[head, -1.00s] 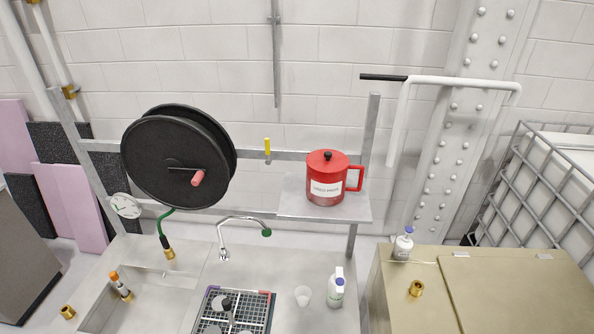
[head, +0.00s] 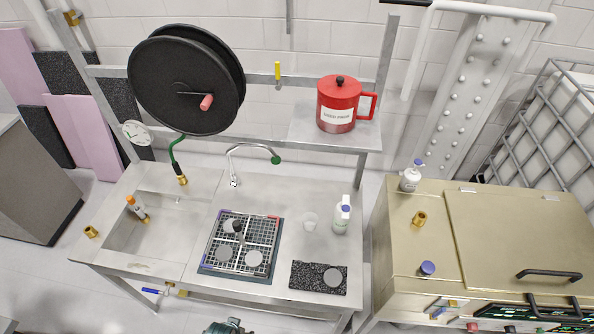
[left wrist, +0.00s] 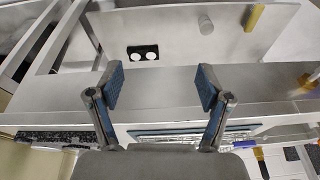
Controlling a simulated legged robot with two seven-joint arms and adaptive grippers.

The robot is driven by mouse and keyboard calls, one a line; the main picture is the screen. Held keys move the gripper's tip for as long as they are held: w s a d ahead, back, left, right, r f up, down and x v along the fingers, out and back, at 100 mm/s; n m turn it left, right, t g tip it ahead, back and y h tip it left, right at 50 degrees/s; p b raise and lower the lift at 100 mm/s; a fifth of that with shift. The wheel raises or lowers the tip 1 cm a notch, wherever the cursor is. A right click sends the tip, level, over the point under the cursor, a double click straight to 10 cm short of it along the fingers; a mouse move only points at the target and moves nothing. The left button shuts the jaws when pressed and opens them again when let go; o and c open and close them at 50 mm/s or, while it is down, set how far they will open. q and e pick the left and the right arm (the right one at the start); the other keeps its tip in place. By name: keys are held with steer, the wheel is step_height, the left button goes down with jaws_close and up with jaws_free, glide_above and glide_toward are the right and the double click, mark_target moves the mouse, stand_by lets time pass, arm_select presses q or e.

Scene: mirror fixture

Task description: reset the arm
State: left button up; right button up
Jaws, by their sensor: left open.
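My left gripper (left wrist: 160,88) shows in the left wrist view. Its two blue-padded fingers are spread wide, with nothing between them. Bare grey metal lies behind the fingers. In the head view no arm can be made out clearly; a small dark teal shape (head: 226,327) is cut off by the bottom edge, and I cannot tell what it is. My right gripper is in neither view.
The steel bench (head: 190,255) holds a gridded rack (head: 213,265), a black speckled slab (head: 303,284) and a white bottle (head: 342,215). A hose reel (head: 180,80) and red pitcher (head: 338,104) are above. A beige cabinet (head: 505,235) stands right.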

arm_select(q)
steer(key=s+a+f+g+b, duration=0.1)
steer(key=s+f, duration=0.2)
steer(key=f, duration=0.8)
steer(key=s+a+f+b, duration=0.1)
steer(key=s+f, duration=0.1)
steer(key=f, duration=1)
steer(key=s+a+f+g+b, duration=0.1)
steer(key=s+a+f, duration=0.1)
steer(key=s+f, duration=1.2)
steer(key=shift+s+b, duration=0.35)
steer(key=shift+s, duration=0.65)
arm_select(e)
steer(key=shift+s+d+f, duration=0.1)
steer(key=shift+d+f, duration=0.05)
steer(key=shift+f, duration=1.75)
